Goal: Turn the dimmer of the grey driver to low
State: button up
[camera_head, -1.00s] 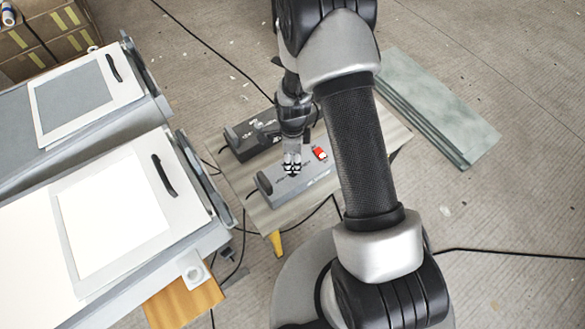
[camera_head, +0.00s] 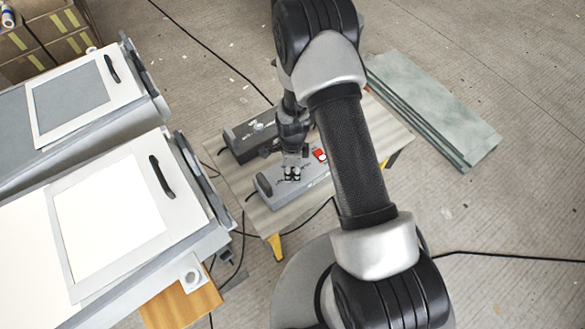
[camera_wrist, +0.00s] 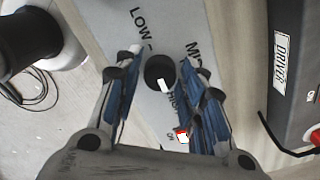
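The grey driver (camera_head: 316,186) lies on a low table, in front of a dark driver. Its black round dimmer knob (camera_wrist: 158,68) shows in the wrist view, with a white pointer mark toward the lower right, on the HIGH side. LOW is printed above the knob, MID to its right and HIGH below right, partly hidden by a finger. My gripper (camera_wrist: 160,78) is open, its blue-padded fingers on either side of the knob with gaps showing. In the head view my gripper (camera_head: 292,176) is over the grey driver and hides its knob.
The dark driver (camera_head: 240,142) is close behind; it also shows at right in the wrist view (camera_wrist: 293,60). A red switch (camera_wrist: 182,135) sits near my right finger. The table (camera_head: 266,217) has bare wood in front. Large moulds (camera_head: 215,235) stand at left.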

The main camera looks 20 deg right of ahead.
jog(key=c, duration=0.7)
